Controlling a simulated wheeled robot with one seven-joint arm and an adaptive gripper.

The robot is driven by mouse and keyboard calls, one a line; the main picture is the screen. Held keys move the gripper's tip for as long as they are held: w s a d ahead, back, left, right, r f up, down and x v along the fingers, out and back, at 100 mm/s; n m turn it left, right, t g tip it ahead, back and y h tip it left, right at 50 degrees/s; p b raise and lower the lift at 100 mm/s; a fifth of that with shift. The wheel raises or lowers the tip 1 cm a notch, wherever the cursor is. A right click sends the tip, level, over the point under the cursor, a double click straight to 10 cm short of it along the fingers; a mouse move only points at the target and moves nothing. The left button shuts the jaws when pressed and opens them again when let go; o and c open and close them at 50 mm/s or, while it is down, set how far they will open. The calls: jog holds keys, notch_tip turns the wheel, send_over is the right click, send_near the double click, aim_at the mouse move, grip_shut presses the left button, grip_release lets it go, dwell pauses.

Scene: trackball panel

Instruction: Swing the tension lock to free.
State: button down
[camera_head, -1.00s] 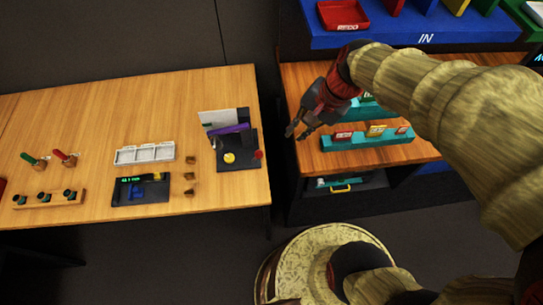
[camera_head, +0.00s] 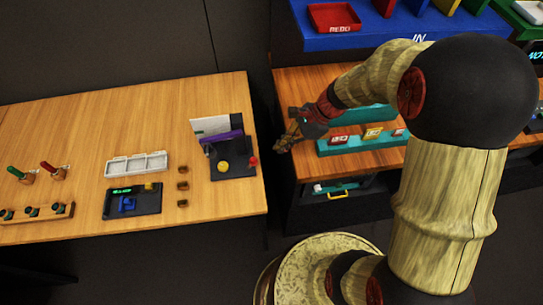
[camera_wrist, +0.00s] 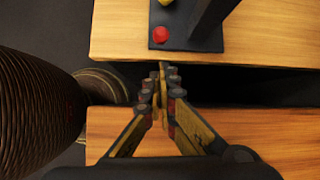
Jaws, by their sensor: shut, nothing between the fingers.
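The dark trackball panel (camera_head: 235,171) lies at the right end of the left table, with a yellow ball (camera_head: 223,167) and a red knob (camera_head: 252,161) at its right edge. A purple bar (camera_head: 222,137) and a white plate (camera_head: 210,125) stand at its back. I cannot tell which part is the tension lock. My gripper (camera_head: 281,147) is shut and empty, right of the panel and apart from it. In the wrist view, the fingertips (camera_wrist: 161,68) point toward the red knob (camera_wrist: 160,34) and the panel's near edge (camera_wrist: 185,46); the panel's far part is out of frame.
A dark gap (camera_wrist: 240,85) separates the panel's table (camera_wrist: 270,35) from the right table (camera_wrist: 265,130). Teal racks with cards (camera_head: 355,144) stand right of my gripper. A white tray (camera_head: 136,163) and small brown blocks (camera_head: 182,185) lie left of the panel.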

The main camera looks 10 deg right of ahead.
aim_at(251, 165)
jog(key=b+x, duration=0.3)
jog(key=x, duration=0.6)
jog(key=shift+a+f, duration=0.15)
jog(key=shift+f, duration=0.25)
jog(key=shift+a+r+h+p, duration=0.1)
jog(key=shift+r+h+p, duration=0.2)
jog(key=shift+p, duration=0.4)
